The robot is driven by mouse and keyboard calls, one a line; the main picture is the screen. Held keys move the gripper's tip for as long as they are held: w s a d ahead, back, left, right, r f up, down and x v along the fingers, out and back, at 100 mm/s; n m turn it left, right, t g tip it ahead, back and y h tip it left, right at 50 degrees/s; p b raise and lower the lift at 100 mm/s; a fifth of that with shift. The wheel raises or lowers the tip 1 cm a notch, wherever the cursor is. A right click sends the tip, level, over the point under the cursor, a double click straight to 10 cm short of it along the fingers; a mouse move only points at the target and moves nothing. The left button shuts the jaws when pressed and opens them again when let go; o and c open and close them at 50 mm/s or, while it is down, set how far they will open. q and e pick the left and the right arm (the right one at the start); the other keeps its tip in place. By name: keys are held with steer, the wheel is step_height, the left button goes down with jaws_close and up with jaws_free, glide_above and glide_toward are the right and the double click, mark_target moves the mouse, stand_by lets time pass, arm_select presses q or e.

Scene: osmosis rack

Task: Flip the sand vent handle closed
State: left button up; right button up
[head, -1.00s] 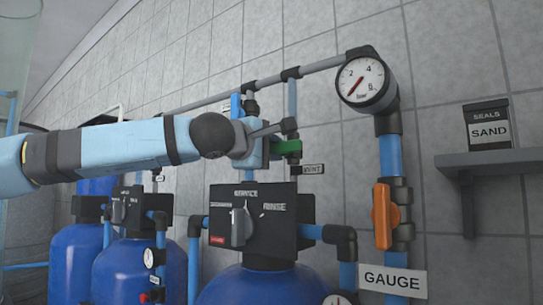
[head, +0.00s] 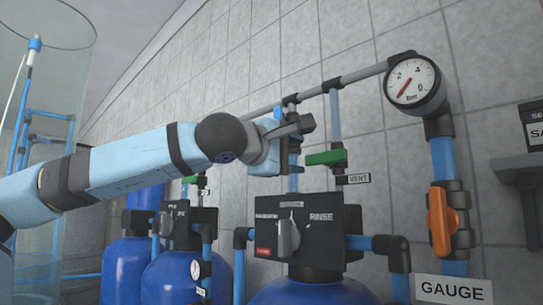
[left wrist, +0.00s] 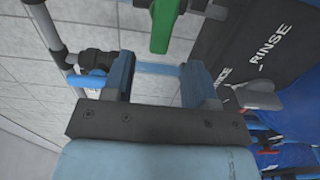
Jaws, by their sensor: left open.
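The green sand vent handle (head: 326,158) lies about level on its pipe in the head view, beside the VENT label (head: 359,179). My left gripper (head: 292,142) is to the left of the handle, apart from it, with a small gap visible. In the left wrist view the green handle (left wrist: 163,28) is at the top, beyond the two spread fingers of my left gripper (left wrist: 160,78). That gripper is open, with nothing visibly held between its fingers. My right gripper is in neither view.
A pressure gauge (head: 412,80) and an orange valve handle (head: 438,222) are on the right. A black control head with a grey knob (head: 289,239) sits on a blue tank (head: 315,292) below. Pipes run close around the gripper.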

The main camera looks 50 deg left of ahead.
arm_select(q)
steer(key=s, duration=0.6)
steer(key=shift+s+d+b, duration=0.15)
steer(key=shift+d+b, duration=0.25)
steer(key=shift+b, duration=0.05)
